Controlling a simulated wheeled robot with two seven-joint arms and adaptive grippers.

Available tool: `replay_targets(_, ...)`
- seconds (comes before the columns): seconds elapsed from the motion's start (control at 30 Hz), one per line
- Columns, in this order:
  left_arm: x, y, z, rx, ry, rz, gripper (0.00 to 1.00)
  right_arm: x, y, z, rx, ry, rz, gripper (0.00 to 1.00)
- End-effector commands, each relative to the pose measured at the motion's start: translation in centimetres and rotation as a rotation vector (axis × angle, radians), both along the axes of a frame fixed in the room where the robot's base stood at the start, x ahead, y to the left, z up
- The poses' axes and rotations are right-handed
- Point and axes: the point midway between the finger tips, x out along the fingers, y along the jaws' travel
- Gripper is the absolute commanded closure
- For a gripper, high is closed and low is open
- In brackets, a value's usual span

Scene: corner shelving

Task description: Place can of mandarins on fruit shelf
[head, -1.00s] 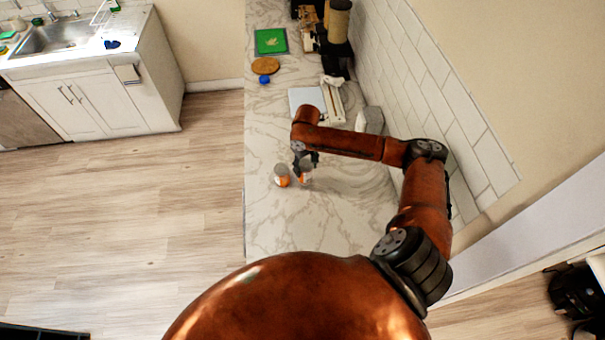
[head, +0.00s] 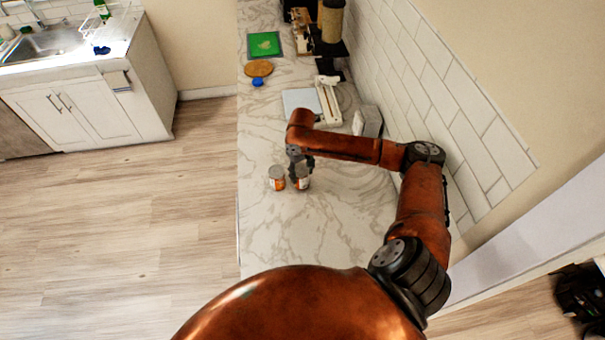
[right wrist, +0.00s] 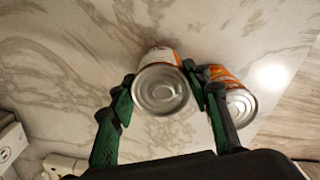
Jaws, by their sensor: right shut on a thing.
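Two small cans with orange-and-white labels stand side by side on the marble counter; I cannot read which is the mandarins. My right gripper (head: 298,170) is shut on the right-hand can (head: 303,183), coming down from above. In the right wrist view, its green-edged fingers are on both sides of this held can (right wrist: 160,88). The other can (head: 277,179) is just left of it in the head view. In the right wrist view, this other can (right wrist: 236,103) is close against the outside of one finger. My left gripper and the fruit shelf are not in view.
The marble counter (head: 300,233) is clear in front of the cans. Behind them are a white scale-like device (head: 328,103), a blue ball (head: 257,82), a round wooden board (head: 258,68) and a green mat (head: 263,44). A tiled wall (head: 440,90) bounds the right side.

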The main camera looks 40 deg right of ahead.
Motion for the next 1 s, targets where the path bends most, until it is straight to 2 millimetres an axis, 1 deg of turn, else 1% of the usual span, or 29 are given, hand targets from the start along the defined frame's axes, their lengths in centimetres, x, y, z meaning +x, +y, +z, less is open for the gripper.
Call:
replay_targets(0.17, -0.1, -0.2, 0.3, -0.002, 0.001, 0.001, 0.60, 0.0, -0.1, -0.2, 0.001, 0.000, -0.002, 0.91)
replay_targets(0.2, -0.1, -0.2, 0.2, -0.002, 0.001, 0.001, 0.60, -0.1, -0.1, -0.3, 0.000, 0.001, -0.002, 0.54)
replay_targets(0.4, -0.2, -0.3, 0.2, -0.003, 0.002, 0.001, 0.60, -0.1, -0.1, -0.4, 0.000, 0.001, -0.002, 0.40)
replay_targets(0.43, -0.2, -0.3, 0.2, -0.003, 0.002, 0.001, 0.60, -0.1, -0.1, -0.4, 0.000, 0.001, -0.002, 0.39)
replay_targets(0.77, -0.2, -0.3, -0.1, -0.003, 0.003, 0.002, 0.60, -0.1, -0.1, -0.1, -0.001, -0.001, -0.001, 0.39)
replay_targets(0.87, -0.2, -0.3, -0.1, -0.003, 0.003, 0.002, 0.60, -0.1, -0.1, 1.0, 0.000, -0.001, -0.001, 0.39)
replay_targets(0.97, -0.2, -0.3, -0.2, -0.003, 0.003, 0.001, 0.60, 0.0, -0.2, 2.8, -0.002, -0.002, -0.001, 0.39)
replay_targets(1.0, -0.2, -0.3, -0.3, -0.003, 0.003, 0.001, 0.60, 0.0, -0.1, 3.7, 0.000, -0.003, -0.001, 0.39)
